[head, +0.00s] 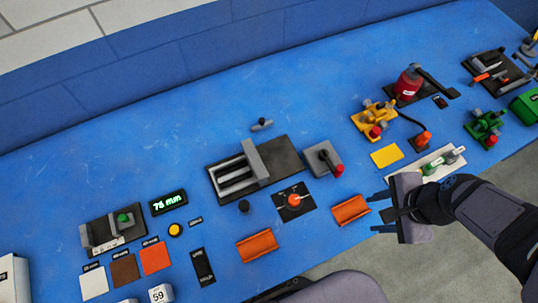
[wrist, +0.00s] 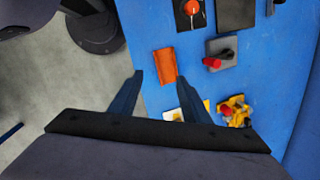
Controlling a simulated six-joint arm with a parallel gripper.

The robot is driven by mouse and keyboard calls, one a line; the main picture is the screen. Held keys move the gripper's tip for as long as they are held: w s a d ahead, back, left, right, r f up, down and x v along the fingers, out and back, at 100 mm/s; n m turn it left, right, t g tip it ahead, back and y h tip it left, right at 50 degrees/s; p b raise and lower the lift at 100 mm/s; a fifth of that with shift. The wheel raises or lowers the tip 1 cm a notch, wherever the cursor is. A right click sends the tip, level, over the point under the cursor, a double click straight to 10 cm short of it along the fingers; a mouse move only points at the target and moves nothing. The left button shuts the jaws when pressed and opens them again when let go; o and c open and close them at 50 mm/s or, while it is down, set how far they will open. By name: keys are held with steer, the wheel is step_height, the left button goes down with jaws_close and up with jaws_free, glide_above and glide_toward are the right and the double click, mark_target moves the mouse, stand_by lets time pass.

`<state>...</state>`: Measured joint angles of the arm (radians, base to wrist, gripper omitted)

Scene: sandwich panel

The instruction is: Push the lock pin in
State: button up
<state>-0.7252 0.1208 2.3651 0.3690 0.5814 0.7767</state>
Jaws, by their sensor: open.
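A small grey block on the blue bench carries a red-knobbed pin (head: 338,170). The knob sticks out at the block's lower right in the head view. The grey block (head: 318,155) also shows in the wrist view (wrist: 221,48), with the red knob (wrist: 212,62) at its lower left. I cannot tell for sure that this is the lock pin, or how deep it sits. My gripper (head: 374,213) is open and empty near the bench's front edge, to the right of and nearer than the block. Its two fingers (wrist: 160,78) show in the wrist view, apart from the pin.
An orange tray (head: 350,210) lies just beyond my fingertips. A black plate with a red knob (head: 293,200) and a grey vise-like fixture (head: 238,172) stand left. A yellow clamp (head: 371,121) and a yellow plate (head: 386,156) stand beyond my gripper. The bench's back strip is clear.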

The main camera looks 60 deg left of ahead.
steer(key=s+a+f+m+g+b, duration=0.1)
steer(key=s+a+f+m, duration=0.15)
steer(key=s+a, duration=0.8)
steer(key=m+g+b, duration=0.2)
steer(key=m, duration=0.1)
glide_toward(244, 204)
steer(key=shift+n+y, duration=0.25)
steer(key=shift+y, duration=0.05)
steer(key=shift+d+b+x, duration=0.15)
steer(key=shift+b+x, duration=0.15)
steer(key=shift+x, duration=1.75)
steer(key=shift+d+b+x, duration=0.15)
steer(key=shift+b+x, duration=0.1)
steer(key=shift+x, duration=1.8)
steer(key=shift+s, duration=0.1)
